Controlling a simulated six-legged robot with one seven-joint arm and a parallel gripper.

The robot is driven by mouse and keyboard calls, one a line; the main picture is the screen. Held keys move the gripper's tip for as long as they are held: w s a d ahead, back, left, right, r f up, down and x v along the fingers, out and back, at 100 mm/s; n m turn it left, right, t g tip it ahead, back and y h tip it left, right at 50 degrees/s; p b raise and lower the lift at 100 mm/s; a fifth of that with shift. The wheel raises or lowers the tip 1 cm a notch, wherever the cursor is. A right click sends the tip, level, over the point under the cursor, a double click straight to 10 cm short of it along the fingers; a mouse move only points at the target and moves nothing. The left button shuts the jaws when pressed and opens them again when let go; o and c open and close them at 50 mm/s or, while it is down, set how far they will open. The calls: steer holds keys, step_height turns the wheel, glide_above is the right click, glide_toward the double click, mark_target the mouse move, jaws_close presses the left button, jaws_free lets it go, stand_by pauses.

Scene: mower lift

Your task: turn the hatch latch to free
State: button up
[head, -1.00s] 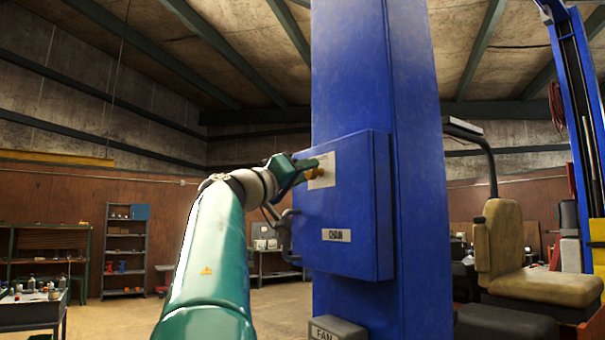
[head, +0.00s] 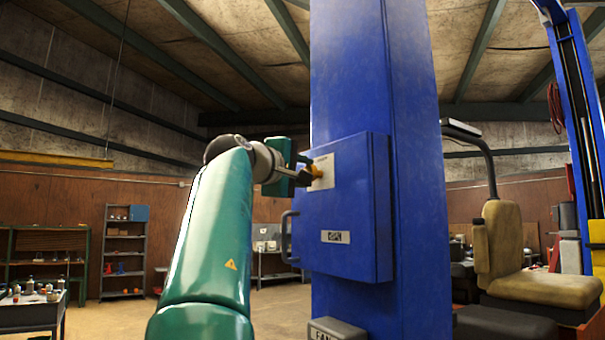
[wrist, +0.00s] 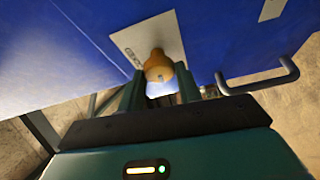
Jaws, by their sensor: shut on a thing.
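The hatch latch is an orange knob (head: 317,172) on a pale plate (head: 323,164) on the blue hatch (head: 345,205). In the wrist view the knob (wrist: 158,66) sits between the two fingers of my gripper (wrist: 161,80). The fingers are shut on it, one on each side. In the head view my gripper (head: 309,173) reaches the knob from the left, and its dark fingers hide part of it. The hatch lies flat against its blue box; its grey handle (head: 287,237) is at the left edge, and also shows in the wrist view (wrist: 262,83).
The hatch box is on a tall blue column (head: 352,70). A grey box (head: 337,328) sits low at the column's foot. A tan seat (head: 505,260) stands to the right. A shelf (head: 124,252) and a workbench (head: 33,312) are far off left.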

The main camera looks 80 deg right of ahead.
steer(key=shift+n+y, duration=0.3)
steer(key=shift+n, duration=0.3)
steer(key=o, duration=1)
steer(key=shift+c, duration=0.2)
steer(key=shift+a, duration=0.1)
steer(key=v, duration=1.3)
steer(key=shift+a, duration=0.3)
